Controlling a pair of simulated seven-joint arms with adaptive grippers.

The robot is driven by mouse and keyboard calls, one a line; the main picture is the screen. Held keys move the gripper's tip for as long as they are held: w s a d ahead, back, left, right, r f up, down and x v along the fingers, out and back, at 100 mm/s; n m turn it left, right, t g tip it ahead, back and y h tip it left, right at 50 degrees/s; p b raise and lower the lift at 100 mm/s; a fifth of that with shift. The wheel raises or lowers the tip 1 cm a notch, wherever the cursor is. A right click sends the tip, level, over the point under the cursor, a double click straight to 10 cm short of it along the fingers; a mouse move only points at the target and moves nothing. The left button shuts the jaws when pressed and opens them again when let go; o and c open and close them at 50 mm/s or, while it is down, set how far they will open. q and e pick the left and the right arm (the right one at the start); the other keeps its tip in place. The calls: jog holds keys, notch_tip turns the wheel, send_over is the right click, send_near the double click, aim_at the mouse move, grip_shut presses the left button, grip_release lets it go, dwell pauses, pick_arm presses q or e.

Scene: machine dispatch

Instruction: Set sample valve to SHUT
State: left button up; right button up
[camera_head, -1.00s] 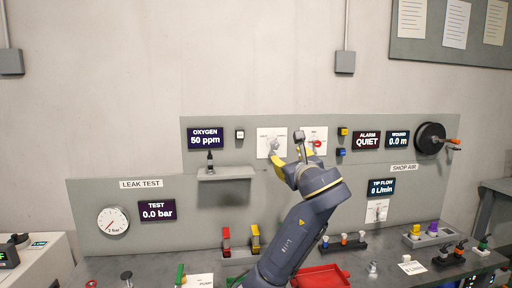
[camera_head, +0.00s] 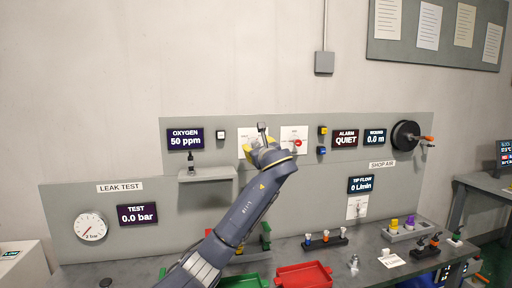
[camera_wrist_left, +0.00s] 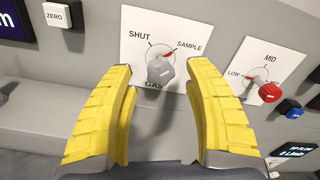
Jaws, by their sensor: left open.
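The sample valve is a grey knob (camera_wrist_left: 160,70) on a white plate (camera_wrist_left: 136,28) marked SHUT and SAMPLE, seen in the left wrist view. Its red pointer mark is turned to the upper right, toward SAMPLE. My left gripper (camera_wrist_left: 158,76) is open, with its yellow fingers on either side of the knob and a visible gap at each side. Contact is not apparent. In the head view my left gripper (camera_head: 259,148) covers most of the valve, and part of its plate (camera_head: 246,134) shows. My right gripper is in neither view.
Right of the valve is another plate with a red knob (camera_wrist_left: 268,92), close to my right-hand finger. A ZERO button (camera_wrist_left: 57,14) is at the upper left. A small shelf (camera_head: 207,175) juts out below left. A red tray (camera_head: 304,275) lies on the bench.

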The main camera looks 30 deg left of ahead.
pick_arm(q)
jog(key=shift+x, duration=1.05)
grip_shut()
